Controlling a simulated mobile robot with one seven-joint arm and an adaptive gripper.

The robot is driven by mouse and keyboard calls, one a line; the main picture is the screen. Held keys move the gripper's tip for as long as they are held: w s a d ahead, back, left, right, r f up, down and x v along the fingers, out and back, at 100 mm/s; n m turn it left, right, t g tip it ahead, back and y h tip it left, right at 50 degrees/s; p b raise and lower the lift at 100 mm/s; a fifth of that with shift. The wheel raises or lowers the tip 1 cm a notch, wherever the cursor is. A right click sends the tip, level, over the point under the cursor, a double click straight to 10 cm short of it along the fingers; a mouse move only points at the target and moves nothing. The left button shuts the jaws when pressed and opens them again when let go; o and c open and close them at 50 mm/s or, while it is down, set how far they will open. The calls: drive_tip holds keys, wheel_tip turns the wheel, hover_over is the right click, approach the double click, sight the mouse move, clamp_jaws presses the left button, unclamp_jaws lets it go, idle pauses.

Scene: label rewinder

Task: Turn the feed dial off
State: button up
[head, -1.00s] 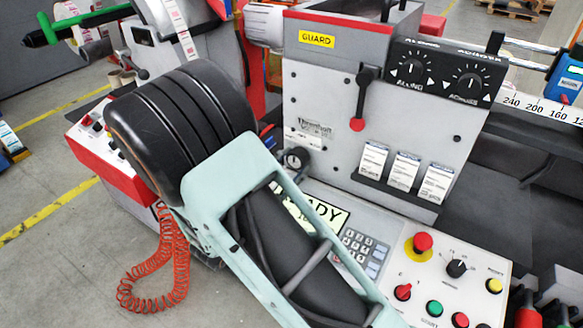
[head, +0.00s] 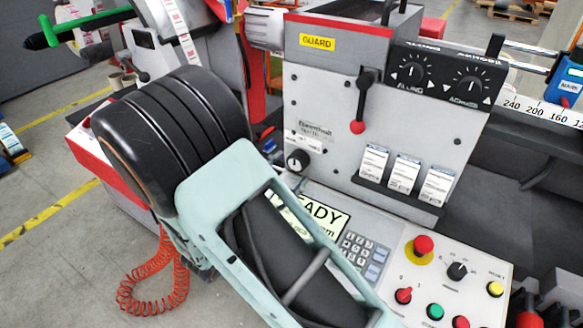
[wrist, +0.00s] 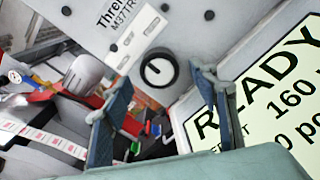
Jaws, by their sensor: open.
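A small round black dial (wrist: 158,69) with a white mark sits on the grey machine face; its label cannot be read. In the head view this dial (head: 298,160) is just past my arm. My gripper (wrist: 161,78) is open and empty, with one finger on either side of the dial in the wrist view. Contact with the dial cannot be told. In the head view my arm hides the fingers. A black selector dial (head: 457,270) is on the lower control panel, and two larger dials (head: 411,70) (head: 469,85) are on the upper black panel. Which is the feed dial cannot be read.
A lit READY display (wrist: 275,95) lies right of the fingers. A keypad (head: 364,252) and a red button (head: 423,245) are on the sloped panel. A red-knobbed lever (head: 359,110) and label packs (head: 405,172) are on the upright face. An orange coiled cable (head: 155,275) hangs at left.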

drive_tip(key=v, duration=0.9)
drive_tip(key=shift+s+a, duration=0.2)
drive_tip(key=shift+s, duration=0.15)
